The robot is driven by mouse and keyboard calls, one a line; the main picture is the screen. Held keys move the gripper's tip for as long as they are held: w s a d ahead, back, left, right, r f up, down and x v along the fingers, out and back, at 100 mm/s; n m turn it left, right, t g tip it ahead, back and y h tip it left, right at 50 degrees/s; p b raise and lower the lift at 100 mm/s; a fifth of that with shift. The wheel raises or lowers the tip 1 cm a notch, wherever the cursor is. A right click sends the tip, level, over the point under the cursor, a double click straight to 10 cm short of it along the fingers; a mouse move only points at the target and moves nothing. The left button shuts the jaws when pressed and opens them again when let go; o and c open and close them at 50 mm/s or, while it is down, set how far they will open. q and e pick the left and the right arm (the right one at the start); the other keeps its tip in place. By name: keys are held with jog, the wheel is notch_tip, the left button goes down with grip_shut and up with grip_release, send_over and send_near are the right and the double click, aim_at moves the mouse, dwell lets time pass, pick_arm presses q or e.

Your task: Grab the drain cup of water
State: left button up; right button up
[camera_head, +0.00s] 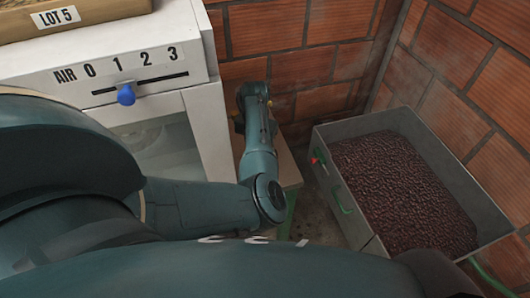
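I see no drain cup and no water that I can make out. My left arm reaches from the left across the lower middle, and its far end (253,95) is beside the right side of the white machine, near the brick wall. The fingers there cannot be made out, nor whether they hold anything. My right gripper is not in view. My own arm links hide much of the lower left and the bottom.
The white machine (100,55) has an air slider with a blue knob (126,94) and a wooden tray (95,14) marked LOT 5. A grey metal bin (350,205) of dark beans stands right. A small wooden surface (287,168) lies between them. Brick walls close the back.

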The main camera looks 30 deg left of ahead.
pick_arm(q)
grip_shut()
jog(key=shift+r, duration=0.1)
dwell(0.4)
